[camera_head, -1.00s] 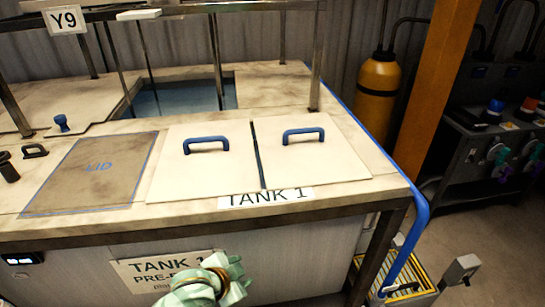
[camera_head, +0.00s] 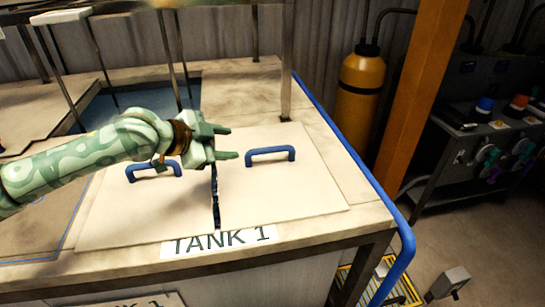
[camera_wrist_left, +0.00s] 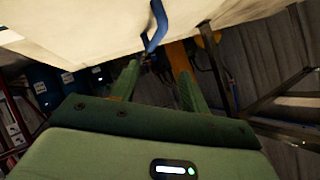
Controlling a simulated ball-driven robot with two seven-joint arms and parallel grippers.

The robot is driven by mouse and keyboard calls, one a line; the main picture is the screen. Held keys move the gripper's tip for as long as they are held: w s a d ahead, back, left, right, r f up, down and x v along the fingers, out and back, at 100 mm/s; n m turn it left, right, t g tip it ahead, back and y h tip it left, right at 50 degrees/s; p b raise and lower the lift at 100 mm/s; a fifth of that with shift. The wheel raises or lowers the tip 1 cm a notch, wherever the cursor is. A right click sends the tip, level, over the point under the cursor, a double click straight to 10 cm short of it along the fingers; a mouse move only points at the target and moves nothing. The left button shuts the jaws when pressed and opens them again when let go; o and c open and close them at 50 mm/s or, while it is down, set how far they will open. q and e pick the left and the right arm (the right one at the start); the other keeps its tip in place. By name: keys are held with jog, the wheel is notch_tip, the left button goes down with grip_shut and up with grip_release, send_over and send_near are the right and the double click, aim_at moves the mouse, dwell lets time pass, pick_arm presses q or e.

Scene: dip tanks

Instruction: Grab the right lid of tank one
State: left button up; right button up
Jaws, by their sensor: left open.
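The right lid (camera_head: 290,190) of tank one is a flat cream panel with a blue handle (camera_head: 270,155), lying flat beside the left lid (camera_head: 115,215). My left gripper (camera_head: 234,142) is open, above the lids near the gap between them, with its fingers pointing right toward the blue handle. It appears apart from that handle. In the left wrist view a blue handle (camera_wrist_left: 157,25) shows just beyond the open fingers (camera_wrist_left: 158,82), against a pale lid. My left arm partly covers the left lid and its handle (camera_head: 155,170). My right gripper is not in view.
A "TANK 1" label (camera_head: 218,241) lies at the front edge. The tank opening (camera_head: 100,108) is behind on the left, with metal posts (camera_head: 286,70) around it. A blue pipe (camera_head: 408,245) runs along the right edge. A yellow cylinder (camera_head: 358,95) stands behind.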

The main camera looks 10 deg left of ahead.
pick_arm(q)
jog(key=b, duration=0.1)
send_near(268, 149)
jog(key=shift+w+d+f, duration=0.15)
jog(key=shift+w, duration=0.3)
jog(key=shift+w+d+f, duration=0.15)
jog(key=shift+w+f, duration=0.05)
jog(key=shift+w, duration=0.3)
jog(key=x, duration=0.3)
jog(key=shift+b, duration=0.35)
jog(key=shift+w+d+f, duration=0.3)
jog(key=shift+w, duration=0.1)
jog(key=x, duration=0.1)
jog(key=b+x, duration=0.1)
jog(key=x, duration=0.3)
jog(key=shift+s+d+f+b, duration=0.15)
jog(key=shift+s+f+b, duration=0.05)
jog(key=shift+f+b, duration=0.1)
jog(key=shift+s+r, duration=0.1)
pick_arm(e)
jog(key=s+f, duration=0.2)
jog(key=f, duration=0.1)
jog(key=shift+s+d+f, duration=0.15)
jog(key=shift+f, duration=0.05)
pick_arm(q)
jog(key=shift+r, duration=0.1)
grip_shut()
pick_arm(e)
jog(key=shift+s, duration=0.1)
